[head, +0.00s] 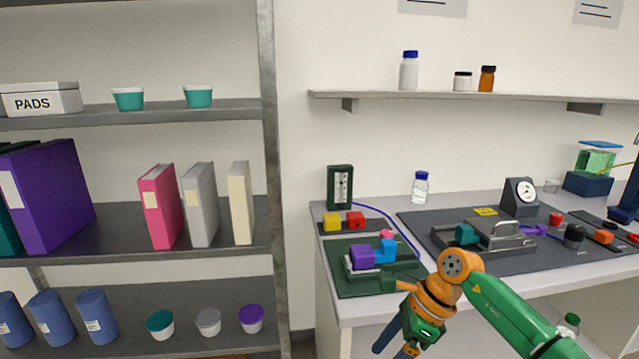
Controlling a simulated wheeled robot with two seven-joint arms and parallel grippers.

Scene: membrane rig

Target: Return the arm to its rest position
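My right arm, green and orange, comes in from the lower right. Its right gripper (391,350) points down and left in front of the bench's front edge, near the bottom of the head view. My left gripper is not in view.
The bench (345,310) carries a green mat (350,287) with purple and blue blocks, and a dark mat (480,262) with a metal rig (495,236). A grey shelf unit (272,180) with binders and tubs stands left. A wall shelf (400,95) holds bottles.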

